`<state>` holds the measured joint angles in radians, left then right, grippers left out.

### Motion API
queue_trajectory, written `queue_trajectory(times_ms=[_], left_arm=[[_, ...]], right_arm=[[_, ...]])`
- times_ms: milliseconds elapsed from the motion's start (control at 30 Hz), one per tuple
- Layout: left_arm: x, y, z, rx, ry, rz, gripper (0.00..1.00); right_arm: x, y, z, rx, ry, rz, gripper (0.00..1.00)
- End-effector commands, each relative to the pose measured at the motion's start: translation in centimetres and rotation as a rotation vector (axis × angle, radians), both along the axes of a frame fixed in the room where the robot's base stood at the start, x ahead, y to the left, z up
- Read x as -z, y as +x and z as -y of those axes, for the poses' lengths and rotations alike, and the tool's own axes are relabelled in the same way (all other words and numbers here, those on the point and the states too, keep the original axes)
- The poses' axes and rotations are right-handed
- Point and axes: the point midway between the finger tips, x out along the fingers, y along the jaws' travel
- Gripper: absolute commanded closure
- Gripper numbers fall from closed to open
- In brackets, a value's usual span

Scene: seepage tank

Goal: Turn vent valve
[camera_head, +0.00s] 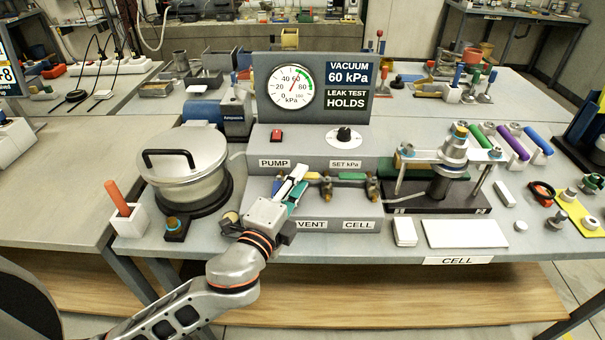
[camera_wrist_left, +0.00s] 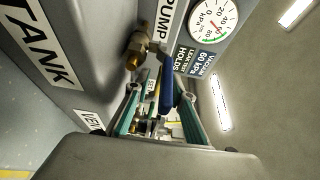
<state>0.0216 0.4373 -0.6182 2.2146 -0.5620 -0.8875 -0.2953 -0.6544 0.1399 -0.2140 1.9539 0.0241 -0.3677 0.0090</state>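The grey panel (camera_head: 336,152) carries a row of brass valves. In the head view my left gripper (camera_head: 296,183) is in front of its left part, above the VENT label (camera_head: 312,225), and hides the valves there. A brass valve (camera_head: 327,185) and a green lever (camera_head: 352,176) show to its right. In the left wrist view the gripper (camera_wrist_left: 160,98) is open, with its teal fingers apart. A blue lever (camera_wrist_left: 167,85) by a brass fitting (camera_wrist_left: 136,52) reaches between them. More brass parts (camera_wrist_left: 141,126) show beyond; I cannot tell whether anything is touched. My right gripper is out of view.
A lidded metal pot (camera_head: 183,160) stands left of the panel, near a screwdriver-like orange handle (camera_head: 118,196) in a white holder. A gauge board (camera_head: 311,88) rises behind the panel. A clamp fixture (camera_head: 440,180) and white plates (camera_head: 465,233) are at the right.

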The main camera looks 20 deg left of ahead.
Motion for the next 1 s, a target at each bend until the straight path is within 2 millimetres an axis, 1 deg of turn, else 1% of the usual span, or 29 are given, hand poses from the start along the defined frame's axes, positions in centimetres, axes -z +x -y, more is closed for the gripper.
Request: queue_trajectory(times_ms=[33, 200, 500, 533, 567, 600, 633, 1000], left_arm=[[-0.1, 0.7, 0.1, 0.0, 0.001, 0.001, 0.76], [0.0, 2.0, 0.2, 0.0, -0.001, 0.0, 0.76], [0.1, 2.2, 0.3, 0.0, -0.002, -0.001, 0.76], [0.1, 2.2, 0.3, 0.0, -0.002, -0.001, 0.79], [0.1, 2.2, 0.3, 0.0, -0.002, -0.001, 0.87], [0.1, 2.2, 0.3, 0.0, -0.002, -0.001, 0.97], [0.1, 2.2, 0.3, 0.0, -0.002, -0.001, 1.0], [0.1, 2.2, 0.2, -0.003, -0.002, -0.002, 1.0]], right_arm=[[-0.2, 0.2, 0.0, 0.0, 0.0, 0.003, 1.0], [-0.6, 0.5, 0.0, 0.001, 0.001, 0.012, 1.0], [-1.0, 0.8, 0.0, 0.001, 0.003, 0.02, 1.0], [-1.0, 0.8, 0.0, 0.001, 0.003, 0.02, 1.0], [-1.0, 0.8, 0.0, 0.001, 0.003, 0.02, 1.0], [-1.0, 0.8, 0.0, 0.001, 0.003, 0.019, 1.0], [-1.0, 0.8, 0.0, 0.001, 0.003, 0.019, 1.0], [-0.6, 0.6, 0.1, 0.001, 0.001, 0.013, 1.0]])
